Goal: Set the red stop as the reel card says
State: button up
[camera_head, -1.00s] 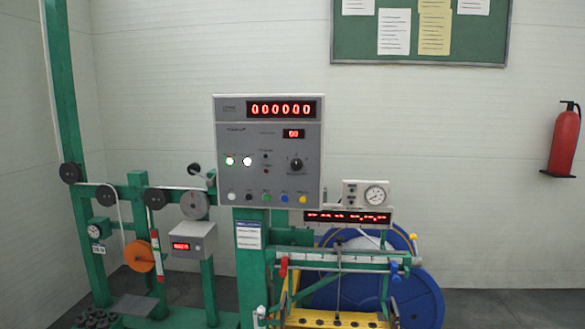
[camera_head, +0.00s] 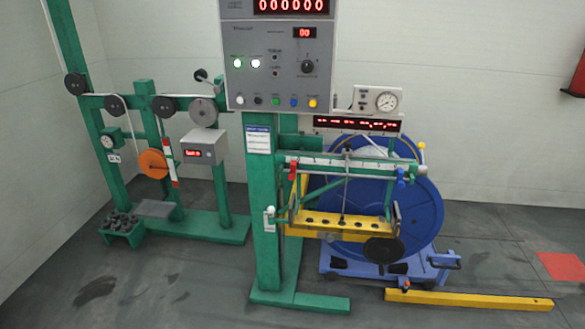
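The red stop (camera_head: 293,169) sits at the left end of the horizontal scaled rail (camera_head: 330,163), in front of the blue reel. A blue stop (camera_head: 401,173) sits near the rail's right end. The reel card is probably the white sheet with a blue header (camera_head: 258,139) on the green post; its text is too small to read. The large blue reel (camera_head: 422,207) stands behind the rail on a blue cradle. My gripper is not in view.
A grey control panel (camera_head: 285,85) is above the card. A yellow perforated tray (camera_head: 325,222) hangs below the rail. A yellow floor bar (camera_head: 470,299) lies at front right. A green frame with pulleys (camera_head: 145,100) stands left. Open floor (camera_head: 150,285) lies in front.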

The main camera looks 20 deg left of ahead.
aim_at(294, 165)
jog(key=i+j, duration=0.95)
jog(key=i+u, duration=0.05)
